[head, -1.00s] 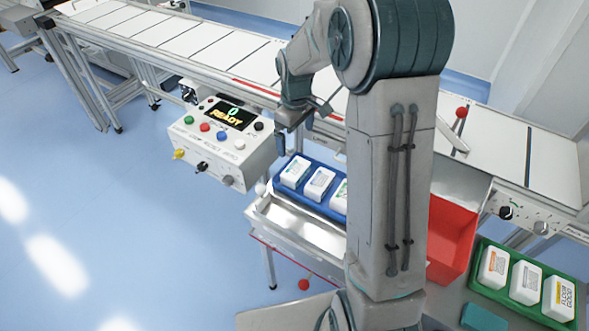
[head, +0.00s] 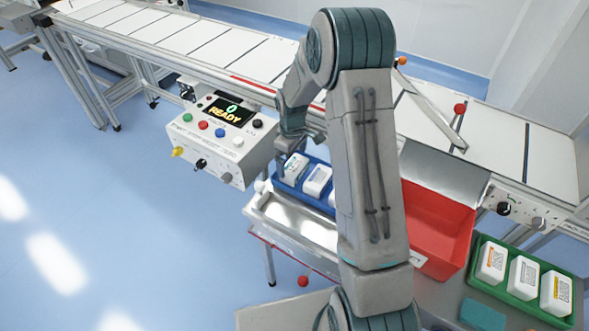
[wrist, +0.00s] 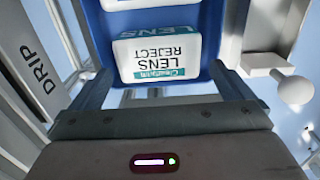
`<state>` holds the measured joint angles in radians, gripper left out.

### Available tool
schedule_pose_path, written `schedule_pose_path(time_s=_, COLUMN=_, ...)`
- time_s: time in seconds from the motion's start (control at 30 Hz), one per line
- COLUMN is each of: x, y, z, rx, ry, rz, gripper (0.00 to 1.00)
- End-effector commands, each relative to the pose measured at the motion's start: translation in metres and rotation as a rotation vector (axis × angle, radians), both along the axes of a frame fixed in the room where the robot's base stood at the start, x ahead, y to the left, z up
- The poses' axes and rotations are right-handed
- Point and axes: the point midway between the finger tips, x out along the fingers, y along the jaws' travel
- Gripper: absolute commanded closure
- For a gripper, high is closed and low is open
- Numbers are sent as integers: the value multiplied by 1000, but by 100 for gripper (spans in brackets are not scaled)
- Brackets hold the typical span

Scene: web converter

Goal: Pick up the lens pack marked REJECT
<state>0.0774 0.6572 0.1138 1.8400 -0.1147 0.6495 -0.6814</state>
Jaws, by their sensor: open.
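The lens pack marked REJECT (wrist: 160,52) is a white block with a teal band. Its lettering reads upside down in the wrist view. It lies at the near end of the blue tray (wrist: 208,20); in the head view it appears to be the leftmost pack (head: 295,167) there. My gripper (wrist: 157,75) is open, its two fingers reaching toward either side of this pack, with nothing held. Whether the fingers touch the pack or tray cannot be told. In the head view my arm hides part of the blue tray.
Another white pack (head: 317,180) sits beside it. A control box (head: 222,145) reading READY stands left. The conveyor (head: 190,40) runs behind. A red bin (head: 437,228) and a green tray (head: 500,287) of packs are right. A white ball-ended knob (wrist: 294,88) is close right.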

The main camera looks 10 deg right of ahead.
Motion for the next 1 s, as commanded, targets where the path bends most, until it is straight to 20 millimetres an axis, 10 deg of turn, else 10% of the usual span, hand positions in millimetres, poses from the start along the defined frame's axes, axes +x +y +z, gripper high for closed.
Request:
schedule_pose_path(time_s=0.57, x=2, y=0, z=-41, rx=-1, ry=1, rz=0, gripper=0)
schedule_pose_path(time_s=0.7, x=2, y=0, z=-41, rx=-1, ry=1, rz=0, gripper=36)
schedule_pose_path(time_s=1.0, x=2, y=0, z=-40, rx=0, ry=0, rz=0, gripper=35)
